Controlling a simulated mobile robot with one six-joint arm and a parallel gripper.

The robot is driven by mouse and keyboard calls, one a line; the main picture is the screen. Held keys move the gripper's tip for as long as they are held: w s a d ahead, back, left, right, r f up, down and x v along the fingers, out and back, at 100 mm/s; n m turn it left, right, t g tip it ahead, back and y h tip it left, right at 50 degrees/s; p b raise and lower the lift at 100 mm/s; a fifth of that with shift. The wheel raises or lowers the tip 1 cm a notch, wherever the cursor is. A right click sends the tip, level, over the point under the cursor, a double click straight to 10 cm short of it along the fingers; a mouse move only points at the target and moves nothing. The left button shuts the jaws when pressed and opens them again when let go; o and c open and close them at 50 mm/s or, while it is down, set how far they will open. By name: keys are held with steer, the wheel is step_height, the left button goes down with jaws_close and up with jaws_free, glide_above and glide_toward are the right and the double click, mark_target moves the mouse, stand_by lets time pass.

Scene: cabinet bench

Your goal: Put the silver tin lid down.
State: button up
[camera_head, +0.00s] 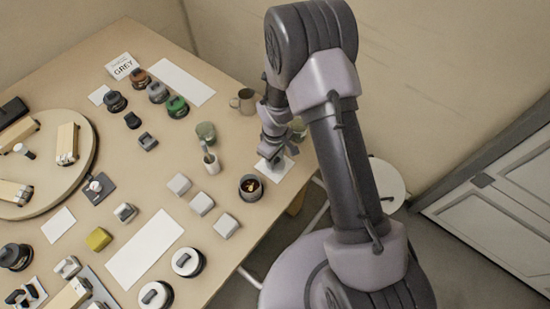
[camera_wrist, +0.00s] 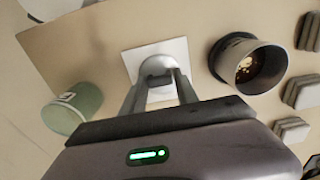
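The silver tin lid (camera_wrist: 157,66) is a small pale grey piece between my fingertips in the wrist view. My gripper (camera_wrist: 159,80) appears shut on it, with a finger along each side. The lid is over a white square card (camera_wrist: 186,47); I cannot tell whether it touches the card. In the head view my gripper (camera_head: 272,160) is low over the same card (camera_head: 283,174) near the table's right edge. The lid is mostly hidden there by the gripper.
An open dark tin (camera_head: 251,188) with brown contents stands close beside the card; it also shows in the wrist view (camera_wrist: 257,75). A green canister (camera_wrist: 72,110) is on the other side. A grey mug (camera_head: 243,102) and several pale blocks (camera_head: 201,204) stand nearby.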

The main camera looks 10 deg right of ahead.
steer(key=o, duration=0.3)
steer(key=shift+r, duration=0.3)
step_height(320, 180, up, 17)
steer(key=m+p, duration=0.1)
steer(key=p, duration=0.4)
step_height(320, 180, up, 14)
steer(key=m+t+y, duration=0.1)
steer(key=m+t, duration=0.1)
steer(key=m, duration=0.3)
glide_above(277, 160)
steer(key=s+d, duration=0.3)
steer(key=s, duration=0.1)
steer(key=s+r+m+t, duration=0.2)
steer(key=s+r+m, duration=0.1)
steer(key=s+r, duration=0.2)
steer(key=s+d+r+m+t+y, duration=0.1)
steer(key=s+r+m, duration=0.3)
steer(key=s, duration=0.6)
step_height(277, 160, up, 2)
steer(key=shift+s+d+r+t, duration=0.25)
steer(key=shift+s+t, duration=0.05)
steer(key=shift+t, duration=0.1)
